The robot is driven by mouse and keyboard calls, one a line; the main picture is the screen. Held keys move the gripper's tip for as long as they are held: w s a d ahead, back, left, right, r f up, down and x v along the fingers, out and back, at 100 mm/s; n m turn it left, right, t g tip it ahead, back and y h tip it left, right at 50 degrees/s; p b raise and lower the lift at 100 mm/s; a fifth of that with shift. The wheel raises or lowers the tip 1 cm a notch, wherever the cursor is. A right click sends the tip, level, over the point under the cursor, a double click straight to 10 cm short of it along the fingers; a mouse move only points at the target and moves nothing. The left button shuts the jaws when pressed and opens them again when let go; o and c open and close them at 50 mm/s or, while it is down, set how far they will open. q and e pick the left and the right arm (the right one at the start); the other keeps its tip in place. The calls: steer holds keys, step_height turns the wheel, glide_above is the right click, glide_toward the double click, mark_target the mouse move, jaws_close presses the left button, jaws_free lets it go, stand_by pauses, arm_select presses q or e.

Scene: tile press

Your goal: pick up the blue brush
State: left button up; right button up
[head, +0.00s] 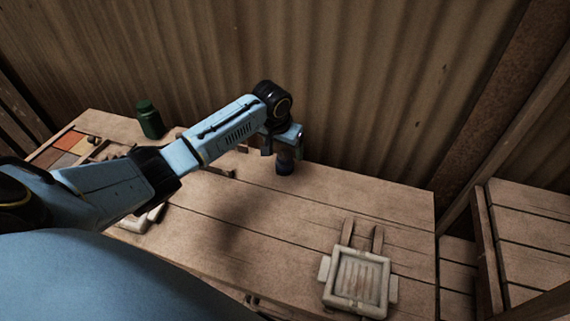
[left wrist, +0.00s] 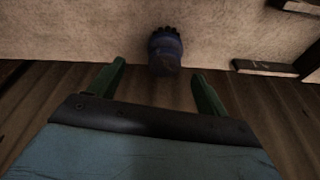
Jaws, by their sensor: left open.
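The blue brush (left wrist: 165,52) stands on the table near its back edge, with dark bristle-like tips at one end. In the head view the brush (head: 285,167) shows just below my left gripper (head: 284,150), which partly hides it. In the left wrist view my left gripper (left wrist: 158,88) is open, its two green fingers apart. The brush shows between and beyond the fingertips, with a gap on each side. I cannot tell if the fingers touch it. My right gripper is in neither view.
A wooden table (head: 250,225) fills the middle. A pale press frame (head: 357,283) lies at its front right. A green bottle (head: 150,119) and a tray of coloured tiles (head: 62,150) are at the back left. A corrugated wall (head: 360,90) rises behind.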

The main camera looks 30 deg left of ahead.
mark_target(284, 155)
arm_select(q)
steer(key=shift+x, duration=1.7)
steer(key=x, duration=0.1)
steer(key=b+x, duration=0.1)
steer(key=x, duration=0.2)
steer(key=shift+w+a+f+b, duration=0.1)
steer(key=shift+a+f+b, duration=0.05)
steer(key=shift+a+b, duration=0.2)
steer(key=c, duration=1.2)
step_height(284, 155, up, 10)
steer(key=shift+r+p, duration=0.1)
steer(key=shift+p, duration=0.8)
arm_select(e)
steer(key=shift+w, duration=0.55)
